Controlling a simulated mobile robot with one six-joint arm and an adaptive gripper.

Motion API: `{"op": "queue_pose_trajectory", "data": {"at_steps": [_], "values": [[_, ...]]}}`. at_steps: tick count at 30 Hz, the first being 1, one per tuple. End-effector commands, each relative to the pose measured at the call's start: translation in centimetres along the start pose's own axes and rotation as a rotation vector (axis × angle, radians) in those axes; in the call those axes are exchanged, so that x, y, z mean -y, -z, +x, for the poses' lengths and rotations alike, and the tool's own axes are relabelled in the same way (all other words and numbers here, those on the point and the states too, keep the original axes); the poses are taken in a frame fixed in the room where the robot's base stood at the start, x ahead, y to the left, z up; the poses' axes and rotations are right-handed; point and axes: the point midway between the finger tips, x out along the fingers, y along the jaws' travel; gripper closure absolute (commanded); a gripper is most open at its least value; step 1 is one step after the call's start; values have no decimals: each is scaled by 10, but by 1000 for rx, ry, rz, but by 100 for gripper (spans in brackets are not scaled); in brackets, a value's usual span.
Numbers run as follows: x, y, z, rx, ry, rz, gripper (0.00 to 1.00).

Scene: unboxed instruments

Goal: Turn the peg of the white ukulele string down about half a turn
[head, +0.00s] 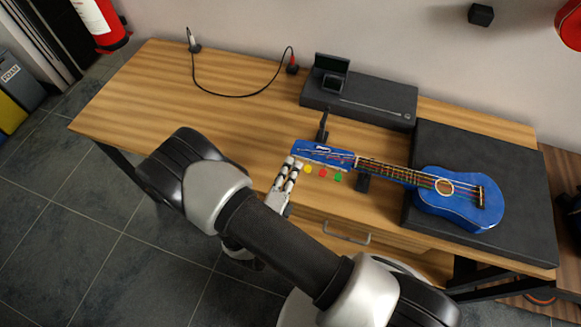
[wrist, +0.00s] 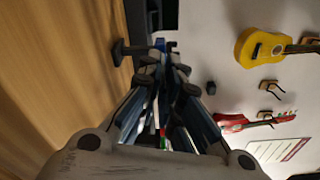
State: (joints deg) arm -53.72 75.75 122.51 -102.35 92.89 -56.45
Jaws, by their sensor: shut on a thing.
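A blue ukulele (head: 452,212) lies face up with its neck pointing left. Its headstock (head: 325,153) is at the middle of the table. Yellow (head: 308,170), red (head: 323,173) and green (head: 338,177) pegs stick out along the headstock's near edge. My gripper (head: 294,164) is at the left end of this row, its fingertips against the near left corner of the headstock. It is shut on the white peg, which the fingers hide. In the wrist view the fingers (wrist: 165,78) come close together, with a bit of blue beyond them.
A black stand (head: 323,127) rises just behind the headstock. A long dark box (head: 365,104) and a cable (head: 235,96) lie farther back. The table's left part (head: 130,105) is clear. Yellow (wrist: 262,46) and red (wrist: 235,122) instruments hang on the wall.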

Motion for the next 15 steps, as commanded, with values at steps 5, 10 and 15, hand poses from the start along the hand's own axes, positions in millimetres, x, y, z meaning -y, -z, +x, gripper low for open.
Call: {"op": "queue_pose_trajectory", "data": {"at_steps": [5, 10, 15], "values": [[1, 0, 0, 1, -12, 165, 100], [1, 0, 0, 0, -23, 326, 100], [1, 0, 0, 0, -35, 487, 100]]}}
